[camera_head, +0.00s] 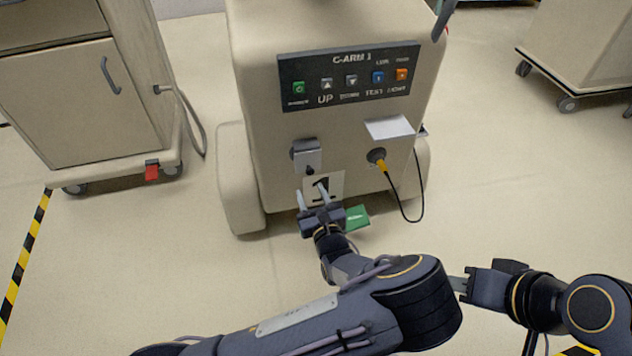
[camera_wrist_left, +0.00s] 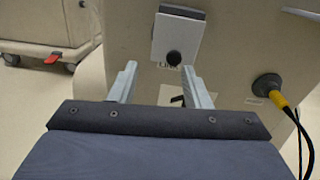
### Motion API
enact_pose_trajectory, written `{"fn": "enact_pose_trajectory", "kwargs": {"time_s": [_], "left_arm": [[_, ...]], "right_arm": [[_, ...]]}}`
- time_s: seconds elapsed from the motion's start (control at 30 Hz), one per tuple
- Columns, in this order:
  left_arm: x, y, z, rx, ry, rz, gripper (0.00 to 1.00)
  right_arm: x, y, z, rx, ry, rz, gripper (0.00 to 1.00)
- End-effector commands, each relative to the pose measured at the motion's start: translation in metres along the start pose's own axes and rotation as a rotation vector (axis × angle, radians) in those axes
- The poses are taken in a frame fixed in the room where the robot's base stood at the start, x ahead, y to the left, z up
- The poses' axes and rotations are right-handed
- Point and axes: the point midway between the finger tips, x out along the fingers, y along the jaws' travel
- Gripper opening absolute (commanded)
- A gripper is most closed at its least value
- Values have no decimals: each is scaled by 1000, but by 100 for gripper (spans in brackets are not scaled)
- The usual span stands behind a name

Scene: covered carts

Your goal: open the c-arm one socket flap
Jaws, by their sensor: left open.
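The C-arm 1 cart (camera_head: 340,130) stands ahead of me with its panel facing me. Its grey socket flap (camera_head: 307,154) hangs down over the front, looking closed, with a dark round knob at its lower edge. The flap and knob also show in the left wrist view (camera_wrist_left: 178,40). My left gripper (camera_head: 311,190) is open and empty just below the flap, in front of a pale plate with a dark slot. In the left wrist view its fingertips (camera_wrist_left: 158,68) are spread below the knob, apart from it. My right gripper (camera_head: 462,287) is at lower right, away from the cart.
A yellow plug with a black cable (camera_head: 382,166) sits in a round socket right of the flap, below a white plate (camera_head: 389,127). A green tag (camera_head: 357,218) is beside my left gripper. Other carts stand left (camera_head: 90,105) and right (camera_head: 580,50). Open floor lies between.

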Motion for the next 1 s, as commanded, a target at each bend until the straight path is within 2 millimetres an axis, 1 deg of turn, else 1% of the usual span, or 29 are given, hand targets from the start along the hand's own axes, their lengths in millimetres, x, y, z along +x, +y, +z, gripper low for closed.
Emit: {"fn": "enact_pose_trajectory", "kwargs": {"time_s": [0.03,0.1,0.17,0.27,0.5,0.63,0.8,1.0], "left_arm": [[-2,-8,-11,32,-15,-37,43],[-2,-14,-14,56,-24,-66,43],[0,-15,-15,63,-28,-73,43],[12,-16,-15,62,-27,-72,43],[51,-18,-14,61,-27,-69,43],[66,-19,-14,60,-25,-69,43],[74,-20,-12,62,-25,-70,43],[74,-20,-11,62,-25,-70,43]], "right_arm": [[6,3,3,0,0,0,36],[7,3,4,0,0,0,36],[8,4,4,0,0,0,36],[12,5,6,0,1,0,36],[24,11,12,0,1,0,36],[28,13,14,0,0,0,36],[29,13,15,0,0,0,36],[29,13,14,0,0,0,36]]}}
